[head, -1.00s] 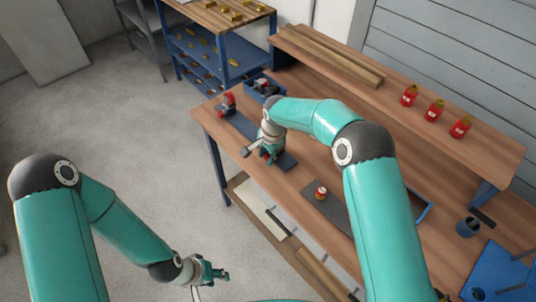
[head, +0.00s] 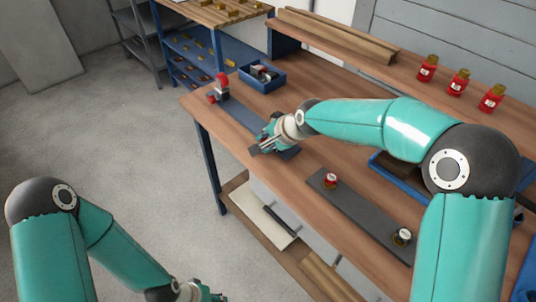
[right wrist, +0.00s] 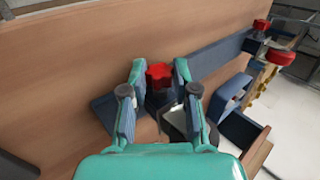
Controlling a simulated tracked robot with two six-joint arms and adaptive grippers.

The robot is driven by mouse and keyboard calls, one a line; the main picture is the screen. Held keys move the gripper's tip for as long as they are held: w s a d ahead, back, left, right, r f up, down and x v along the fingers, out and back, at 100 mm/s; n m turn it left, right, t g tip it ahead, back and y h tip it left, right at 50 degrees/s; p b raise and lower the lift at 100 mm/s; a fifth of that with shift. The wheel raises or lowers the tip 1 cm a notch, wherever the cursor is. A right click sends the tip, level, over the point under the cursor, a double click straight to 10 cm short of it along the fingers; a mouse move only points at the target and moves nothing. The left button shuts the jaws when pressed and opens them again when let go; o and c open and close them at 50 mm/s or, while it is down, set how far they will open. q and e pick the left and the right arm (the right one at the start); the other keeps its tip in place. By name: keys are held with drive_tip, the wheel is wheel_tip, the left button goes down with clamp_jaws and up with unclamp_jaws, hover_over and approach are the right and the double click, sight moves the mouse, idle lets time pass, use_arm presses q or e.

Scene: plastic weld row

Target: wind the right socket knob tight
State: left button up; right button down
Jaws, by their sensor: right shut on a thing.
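A blue rail (head: 243,115) lies on the wooden bench in the head view, and it also shows in the right wrist view (right wrist: 222,53). My right gripper (head: 272,143) is at its right end and covers the socket there. In the right wrist view, my right gripper (right wrist: 159,73) has its two fingers on either side of a red lobed knob (right wrist: 159,76) and is shut on it. The knob sits above a dark socket body. At the rail's other end stands a red-and-grey clamp (head: 220,88). My left gripper (head: 208,294) is partly cut off at the bottom edge, away from the bench.
A blue bin (head: 262,77) with dark parts stands behind the rail. A dark plate (head: 362,208) with two small capped items lies to the right. Several red bottles (head: 459,83) stand on the raised shelf. A blue tray (head: 385,165) is partly behind my right arm.

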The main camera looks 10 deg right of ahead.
drive_tip(key=b, duration=0.2)
drive_tip(key=shift+f+t+y+b, duration=0.2)
drive_tip(key=shift+t+y+b, duration=0.1)
drive_tip(key=shift+t+b, duration=0.1)
use_arm(q)
wheel_tip(320, 180, down, 5)
drive_tip(key=shift+r+b, duration=0.1)
drive_tip(key=shift+b, duration=0.25)
use_arm(e)
drive_tip(key=shift+r, duration=0.15)
drive_tip(key=c, duration=0.9)
unclamp_jaws()
drive_tip(key=shift+o, duration=0.2)
drive_tip(key=shift+s, duration=0.1)
use_arm(q)
drive_tip(key=shift+s, duration=0.1)
use_arm(e)
drive_tip(key=shift+v, duration=3.95)
drive_tip(key=shift+d, duration=0.1)
